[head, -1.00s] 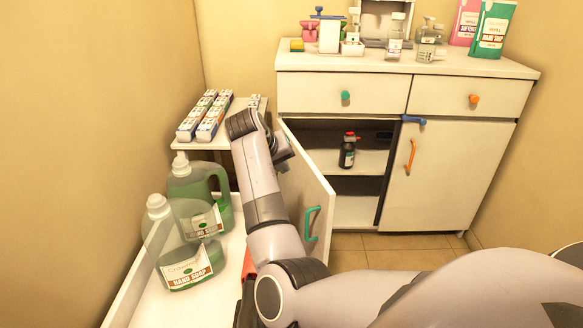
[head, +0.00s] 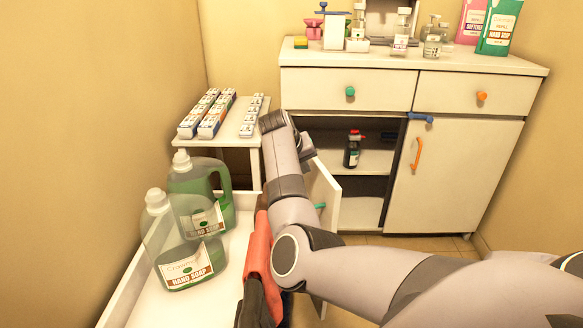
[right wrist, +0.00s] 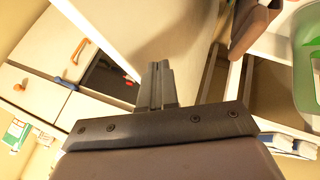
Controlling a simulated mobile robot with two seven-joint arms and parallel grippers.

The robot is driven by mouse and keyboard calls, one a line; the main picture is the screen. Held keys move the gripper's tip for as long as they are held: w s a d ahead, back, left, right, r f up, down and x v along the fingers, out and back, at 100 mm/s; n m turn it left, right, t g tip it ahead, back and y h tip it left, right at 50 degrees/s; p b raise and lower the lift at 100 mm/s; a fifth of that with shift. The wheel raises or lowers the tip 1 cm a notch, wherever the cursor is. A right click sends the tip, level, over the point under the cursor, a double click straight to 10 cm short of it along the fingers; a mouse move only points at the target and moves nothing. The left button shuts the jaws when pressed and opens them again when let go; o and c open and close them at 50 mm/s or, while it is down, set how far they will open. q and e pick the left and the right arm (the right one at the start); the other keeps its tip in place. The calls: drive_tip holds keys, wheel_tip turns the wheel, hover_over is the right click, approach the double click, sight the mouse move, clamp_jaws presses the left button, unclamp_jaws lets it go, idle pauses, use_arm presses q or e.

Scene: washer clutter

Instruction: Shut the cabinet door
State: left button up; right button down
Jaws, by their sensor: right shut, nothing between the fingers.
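The white cabinet (head: 455,175) stands at the back right. Its left door (head: 328,196) is swung open toward me, with a teal handle (head: 319,206) mostly hidden by my arm. The right door with the orange handle (head: 417,155) is shut. My right gripper (head: 305,150) is at the upper part of the open door, in front of the opening. Its shut, empty fingers (right wrist: 157,85) show in the right wrist view beside a pale panel. I cannot tell whether they touch the door. My left gripper is not in view.
A dark bottle (head: 352,149) stands on the shelf inside. Green soap jugs (head: 195,240) stand in a white tray at left. A small white table (head: 238,140) with several boxes stands behind. Toiletries crowd the cabinet top. A red-and-dark object (head: 258,265) lies by my arm.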

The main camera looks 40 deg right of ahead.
drive_tip(key=shift+s+d, duration=0.25)
drive_tip(key=shift+d, duration=0.4)
